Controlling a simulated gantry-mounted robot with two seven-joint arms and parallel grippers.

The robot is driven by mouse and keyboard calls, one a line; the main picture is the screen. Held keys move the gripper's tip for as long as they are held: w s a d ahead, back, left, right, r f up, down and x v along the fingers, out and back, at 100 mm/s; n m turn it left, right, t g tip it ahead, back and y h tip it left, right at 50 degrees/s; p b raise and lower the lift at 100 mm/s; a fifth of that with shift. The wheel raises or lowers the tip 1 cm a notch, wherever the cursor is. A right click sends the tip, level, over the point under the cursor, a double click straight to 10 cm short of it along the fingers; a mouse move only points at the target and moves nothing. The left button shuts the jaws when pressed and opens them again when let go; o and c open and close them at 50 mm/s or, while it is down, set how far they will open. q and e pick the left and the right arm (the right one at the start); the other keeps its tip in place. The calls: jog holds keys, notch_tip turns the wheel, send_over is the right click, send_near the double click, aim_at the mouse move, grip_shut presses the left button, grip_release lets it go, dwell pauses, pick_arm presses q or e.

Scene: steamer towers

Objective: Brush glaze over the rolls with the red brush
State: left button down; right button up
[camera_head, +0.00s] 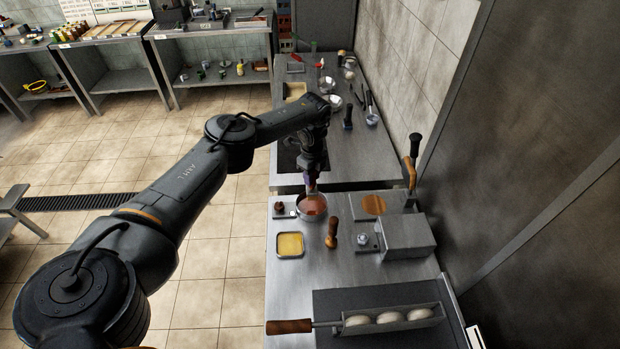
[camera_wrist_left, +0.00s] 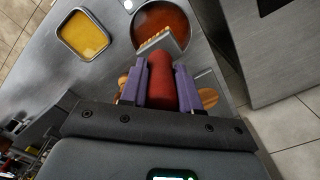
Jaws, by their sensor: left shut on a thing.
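My left gripper (camera_head: 311,184) is shut on the red brush, with its purple fingers on both sides of the red handle (camera_wrist_left: 161,82) in the left wrist view. The pale brush head (camera_wrist_left: 160,41) points at the round bowl of red-brown glaze (camera_head: 312,206), also seen in the left wrist view (camera_wrist_left: 160,15). It overlaps the glaze there; I cannot tell how deep it dips. Several pale rolls (camera_head: 388,317) lie in a row in a long metal tray with a wooden handle (camera_head: 289,326) at the near end of the counter. My right gripper is not in view.
A square dish of yellow liquid (camera_head: 290,244) stands on the near side of the bowl. A wooden-handled tool (camera_head: 331,233) and a metal box (camera_head: 407,237) are to the right, between bowl and rolls. Tools and small bowls crowd the far counter. The wall borders the right.

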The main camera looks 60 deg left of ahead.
aim_at(312, 191)
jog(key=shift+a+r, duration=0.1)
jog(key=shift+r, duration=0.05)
pick_arm(q)
jog(key=shift+f, duration=0.35)
notch_tip(312, 191, down, 8)
jog(key=b, duration=0.6)
jog(key=shift+r, duration=0.25)
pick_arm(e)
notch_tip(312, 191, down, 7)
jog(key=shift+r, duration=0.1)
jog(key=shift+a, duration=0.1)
pick_arm(q)
jog(key=shift+f+b, duration=0.3)
jog(key=shift+b, duration=0.2)
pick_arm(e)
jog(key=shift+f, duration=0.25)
pick_arm(q)
jog(key=shift+f, duration=0.1)
dwell(0.8)
